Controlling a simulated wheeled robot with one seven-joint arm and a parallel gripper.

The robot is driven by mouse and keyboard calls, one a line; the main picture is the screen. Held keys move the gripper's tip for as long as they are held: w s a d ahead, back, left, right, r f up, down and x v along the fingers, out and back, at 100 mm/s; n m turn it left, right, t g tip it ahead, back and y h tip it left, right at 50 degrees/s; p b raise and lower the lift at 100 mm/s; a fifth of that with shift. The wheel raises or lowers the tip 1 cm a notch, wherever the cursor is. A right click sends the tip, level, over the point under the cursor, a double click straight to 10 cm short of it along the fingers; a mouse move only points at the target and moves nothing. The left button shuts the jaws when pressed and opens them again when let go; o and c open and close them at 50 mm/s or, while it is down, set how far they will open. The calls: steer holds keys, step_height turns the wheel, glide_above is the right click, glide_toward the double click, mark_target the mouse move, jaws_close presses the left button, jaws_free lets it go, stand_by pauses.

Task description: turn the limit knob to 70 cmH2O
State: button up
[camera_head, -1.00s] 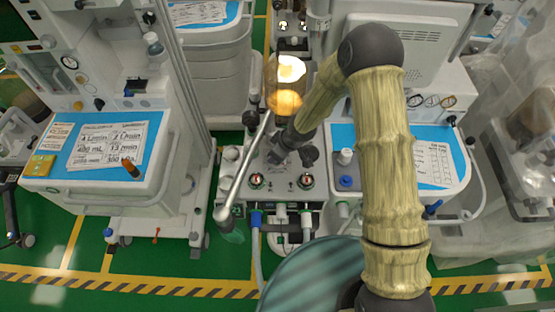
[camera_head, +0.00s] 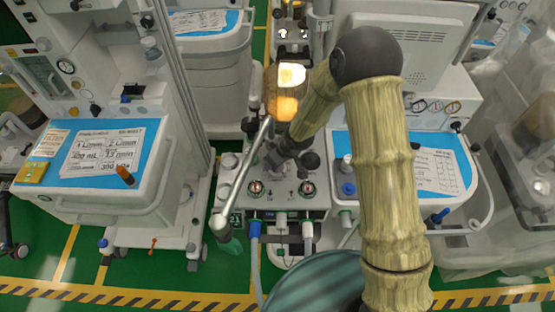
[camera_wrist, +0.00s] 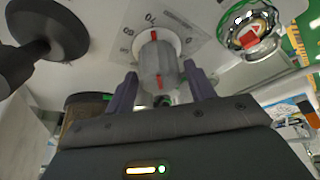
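The limit knob (camera_wrist: 158,62) is a grey cylinder with red marks on a pale dial plate (camera_wrist: 187,38) in the wrist view. The number 70 is printed on the plate above the knob, with another number to its left that is hard to read. My gripper (camera_wrist: 162,88) points at the knob. Its two dark fingers stand apart, one on each side of the knob, and narrow gaps appear to show between them and it. In the head view my gripper (camera_head: 283,155) is over the middle cart's panel (camera_head: 281,203), and the knob is hidden there.
A black round knob (camera_wrist: 52,35) stands close at the left in the wrist view, and a red-centred gauge (camera_wrist: 250,33) at the right. A grey bar (camera_head: 243,178) slants beside my gripper in the head view. Carts stand close on both sides; green floor lies in front.

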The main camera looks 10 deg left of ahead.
steer(key=shift+o, duration=0.4)
steer(key=p+v, duration=0.1)
steer(key=v, duration=1.6)
steer(key=shift+r+p, duration=0.2)
steer(key=shift+p, duration=0.1)
steer(key=s+d+r+m+h, duration=0.1)
steer(key=s+d+r+m, duration=0.1)
steer(key=d, duration=0.5)
steer(key=s+d+r+m+h, duration=0.1)
steer(key=s+d+m, duration=0.3)
steer(key=d+m, duration=0.2)
steer(key=s+d+r+m+h, duration=0.2)
steer(key=s+d+m, duration=0.1)
steer(key=d, duration=0.7)
steer(key=shift+r+m, duration=0.35)
steer(key=shift+m, duration=0.05)
